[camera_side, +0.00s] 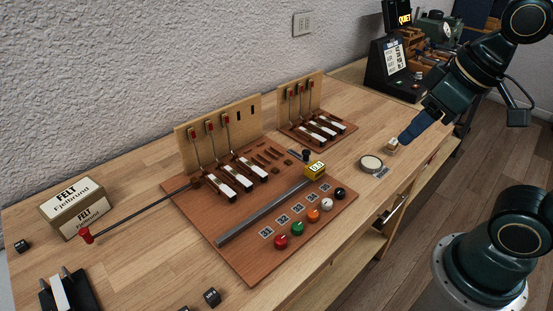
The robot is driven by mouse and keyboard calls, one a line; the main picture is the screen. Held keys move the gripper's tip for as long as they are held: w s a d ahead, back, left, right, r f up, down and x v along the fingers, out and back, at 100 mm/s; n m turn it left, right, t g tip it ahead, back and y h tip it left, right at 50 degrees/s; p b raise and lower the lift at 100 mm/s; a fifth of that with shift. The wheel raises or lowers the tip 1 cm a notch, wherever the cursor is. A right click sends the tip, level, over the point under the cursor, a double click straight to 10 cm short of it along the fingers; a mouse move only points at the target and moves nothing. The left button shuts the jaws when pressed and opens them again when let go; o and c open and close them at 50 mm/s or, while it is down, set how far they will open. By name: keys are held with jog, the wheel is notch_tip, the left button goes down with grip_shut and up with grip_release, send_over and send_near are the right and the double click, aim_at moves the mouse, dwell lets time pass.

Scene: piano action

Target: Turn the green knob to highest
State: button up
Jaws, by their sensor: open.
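The green knob (297,228) sits in a row of coloured knobs along the front right edge of the brown wooden board. It lies between the red knob (281,242) and the orange knob (313,215). My gripper (402,139) is open, at the right above the bench, well apart from the green knob. Its fingertips are close to a small wooden block (391,147); I cannot tell whether they touch it.
A white knob (327,204) and black knob (340,193) continue the row. A round pale-topped disc (371,163) lies between my gripper and the board. A red-handled rod (87,236) reaches left.

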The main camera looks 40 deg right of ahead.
jog(key=w+a+f+n+g, duration=0.25)
jog(key=w+a+n, duration=0.2)
jog(key=w, duration=0.25)
jog(key=n+g, duration=0.3)
send_over(298, 225)
notch_tip(298, 225, down, 8)
jog(key=shift+r, duration=0.25)
jog(key=shift+f+t, duration=0.15)
jog(key=shift+t, duration=0.1)
jog(key=shift+f, duration=6.75)
grip_shut()
